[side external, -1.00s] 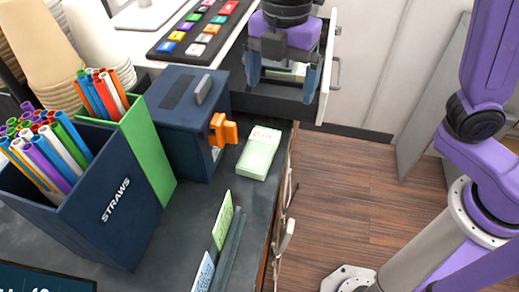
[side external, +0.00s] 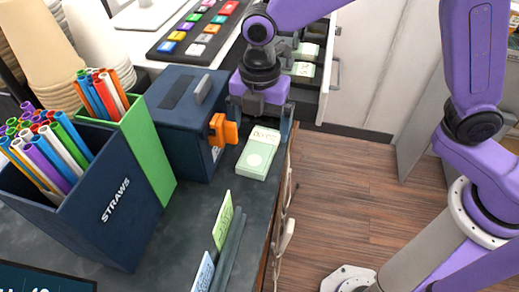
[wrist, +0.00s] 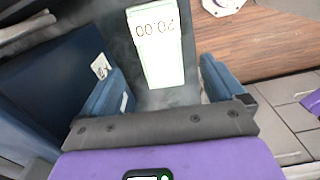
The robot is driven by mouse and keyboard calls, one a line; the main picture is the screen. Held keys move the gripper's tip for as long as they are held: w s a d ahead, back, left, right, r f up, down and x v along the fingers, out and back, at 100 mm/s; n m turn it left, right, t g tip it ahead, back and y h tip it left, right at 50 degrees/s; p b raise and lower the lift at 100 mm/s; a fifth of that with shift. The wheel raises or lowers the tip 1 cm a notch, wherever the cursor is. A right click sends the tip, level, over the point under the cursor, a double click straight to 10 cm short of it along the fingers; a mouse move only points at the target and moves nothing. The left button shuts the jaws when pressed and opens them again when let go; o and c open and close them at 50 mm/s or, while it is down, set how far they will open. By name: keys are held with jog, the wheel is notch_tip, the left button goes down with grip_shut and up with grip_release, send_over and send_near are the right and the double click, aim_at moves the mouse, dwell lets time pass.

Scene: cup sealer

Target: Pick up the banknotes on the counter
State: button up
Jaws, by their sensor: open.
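The banknotes (side external: 257,158) form a pale green stack lying flat on the dark counter (side external: 190,235), near its right edge. In the wrist view the stack (wrist: 156,50) lies ahead of my fingers and shows "20.00" printed on its end. My gripper (side external: 262,125) is just behind the stack, above the counter, with its fingers pointing down. The near end of the stack reaches into the space between the fingers.
A dark blue box with an orange handle (side external: 221,130) stands close left of the banknotes. A straws holder (side external: 115,200) and a green holder (side external: 150,150) stand further left. Small upright cards (side external: 222,222) stand in front. An open drawer (side external: 306,70) holding more notes is behind.

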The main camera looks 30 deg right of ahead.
aim_at(259, 148)
jog(key=shift+f, duration=3.05)
jog(key=c, duration=1.1)
